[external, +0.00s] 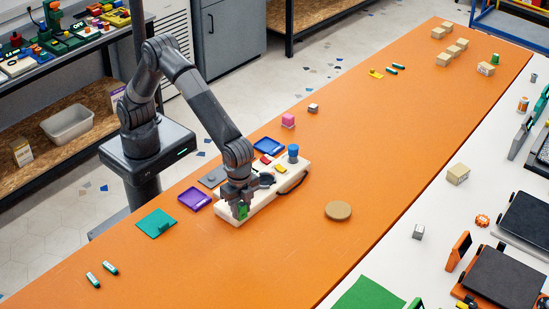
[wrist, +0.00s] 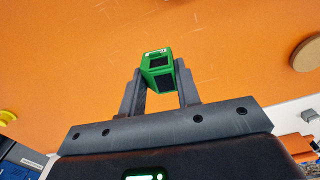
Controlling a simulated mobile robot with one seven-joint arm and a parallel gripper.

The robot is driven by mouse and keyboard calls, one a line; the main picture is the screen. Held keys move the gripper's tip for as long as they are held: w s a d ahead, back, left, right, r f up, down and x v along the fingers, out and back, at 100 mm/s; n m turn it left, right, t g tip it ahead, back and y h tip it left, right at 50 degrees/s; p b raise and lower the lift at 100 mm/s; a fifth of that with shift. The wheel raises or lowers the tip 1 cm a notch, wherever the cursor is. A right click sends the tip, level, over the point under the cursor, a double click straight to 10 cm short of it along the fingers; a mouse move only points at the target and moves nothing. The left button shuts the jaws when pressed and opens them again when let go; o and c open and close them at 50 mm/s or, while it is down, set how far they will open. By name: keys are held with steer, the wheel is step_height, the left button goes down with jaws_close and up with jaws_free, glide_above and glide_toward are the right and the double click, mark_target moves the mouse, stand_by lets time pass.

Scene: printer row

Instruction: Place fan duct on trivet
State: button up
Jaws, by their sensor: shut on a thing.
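The fan duct (external: 242,212) is a small green piece with dark openings, seen closely in the wrist view (wrist: 149,69). My gripper (external: 239,206) is shut on it, with one finger on each side in the wrist view (wrist: 160,76). In the external view the gripper hangs over the near end of a cream tray, and the exact height of the duct is hard to tell. The trivet (external: 338,211) is a round tan disc lying bare on the orange table, right of the gripper. It shows partly at the upper right of the wrist view (wrist: 307,54).
The cream tray (external: 232,217) holds red and yellow pieces and a dark round dish. A blue cup (external: 293,151), blue tray (external: 269,146), purple tray (external: 194,199) and teal mat (external: 156,223) lie nearby. The orange table (external: 385,150) is clear around the trivet.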

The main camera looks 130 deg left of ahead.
steer(key=w+a+r+n, duration=0.1)
steer(key=w+a, duration=0.3)
steer(key=a, duration=0.4)
steer(key=w+a+r, duration=0.1)
steer(key=w+a, duration=0.4)
steer(key=a, duration=0.2)
glide_above(327, 210)
steer(key=f, duration=0.6)
steer(key=shift+d+f, duration=0.2)
steer(key=shift+d, duration=0.1)
steer(key=shift+a+f, duration=0.25)
steer(key=shift+f, duration=1.9)
steer(key=o, duration=0.9)
steer(key=shift+f, duration=0.15)
steer(key=shift+o, duration=0.2)
